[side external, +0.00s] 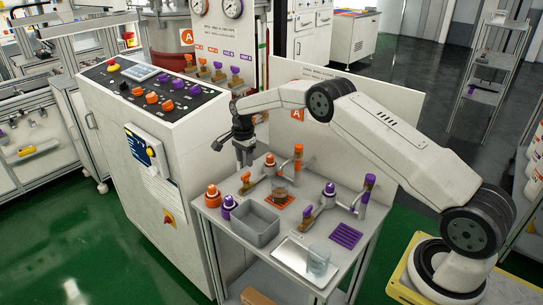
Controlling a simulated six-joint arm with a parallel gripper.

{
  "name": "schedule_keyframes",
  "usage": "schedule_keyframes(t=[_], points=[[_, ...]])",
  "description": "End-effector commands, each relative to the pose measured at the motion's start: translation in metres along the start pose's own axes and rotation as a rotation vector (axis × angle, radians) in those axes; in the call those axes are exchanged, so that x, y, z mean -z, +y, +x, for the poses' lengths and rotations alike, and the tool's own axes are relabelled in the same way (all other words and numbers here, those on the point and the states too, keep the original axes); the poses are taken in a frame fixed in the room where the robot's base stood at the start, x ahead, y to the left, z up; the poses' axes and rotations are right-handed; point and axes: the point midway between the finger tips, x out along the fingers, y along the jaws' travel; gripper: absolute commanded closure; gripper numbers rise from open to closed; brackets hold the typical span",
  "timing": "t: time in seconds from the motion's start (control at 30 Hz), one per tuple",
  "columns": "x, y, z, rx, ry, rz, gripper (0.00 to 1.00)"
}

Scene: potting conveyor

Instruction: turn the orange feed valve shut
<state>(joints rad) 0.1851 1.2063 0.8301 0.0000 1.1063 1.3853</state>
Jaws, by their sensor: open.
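An orange-marked tap assembly stands on the steel bench. It has an orange round knob (269,160), an orange lever handle (246,179) low at its left and an upright orange handle (298,152) at its right. I cannot tell from this view which orange part is the feed valve, or how far it is turned. My gripper (244,163) points down above the bench, left of the orange knob and above the lever handle. It is open and appears empty. The gap between its fingertips and the lever is hard to judge.
A matching purple tap (330,188) stands at the right. A glass (280,190) sits on an orange grid below the orange tap. A grey bin (257,234), orange bottle (212,196) and purple bottle (228,207) stand in front. The white control cabinet (150,125) rises close at left.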

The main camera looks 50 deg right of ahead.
Motion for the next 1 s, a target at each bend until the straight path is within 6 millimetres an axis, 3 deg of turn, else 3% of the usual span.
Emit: schedule_keyframes(t=[0.3, 0.5, 0.87, 0.9, 1.0], points=[[0.0, 0.0, 0.04, 0.0, 0.0, -0.001, 0.49], [0.0, 0.0, 0.056, 0.0, 0.0, -0.001, 0.49], [0.0, 0.0, 0.06, 0.002, 0.0, -0.001, 0.49], [0.0, 0.0, 0.06, 0.002, 0.0, -0.001, 0.52], [0.0, 0.0, 0.06, 0.002, 0.0, -0.001, 0.83]])
